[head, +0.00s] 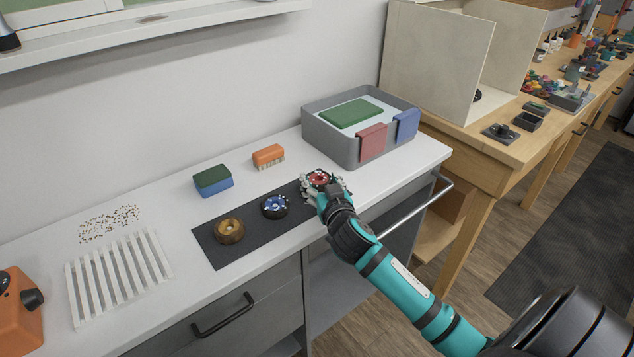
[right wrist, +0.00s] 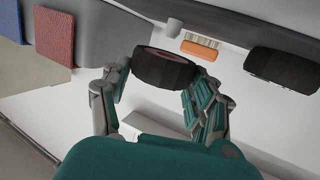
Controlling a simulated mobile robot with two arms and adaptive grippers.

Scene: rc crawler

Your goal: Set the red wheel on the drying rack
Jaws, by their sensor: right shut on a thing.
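The red wheel (head: 319,179), a black tyre with a red hub, is between the fingers of my right gripper (head: 323,188), at the right end of the dark mat. In the right wrist view the tyre (right wrist: 165,70) sits between both fingers of the right gripper (right wrist: 160,85), which is shut on it. I cannot tell whether the wheel touches the mat. The white slatted drying rack (head: 118,276) lies empty at the left of the counter. My left gripper is not in view.
On the dark mat (head: 249,236) are a blue-hubbed wheel (head: 275,206) and a brown-gold wheel (head: 229,231). Behind are a green-blue sponge (head: 213,181) and an orange brush (head: 268,155). A grey basin (head: 345,151) stands right. An orange object (head: 18,318) is left of the rack.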

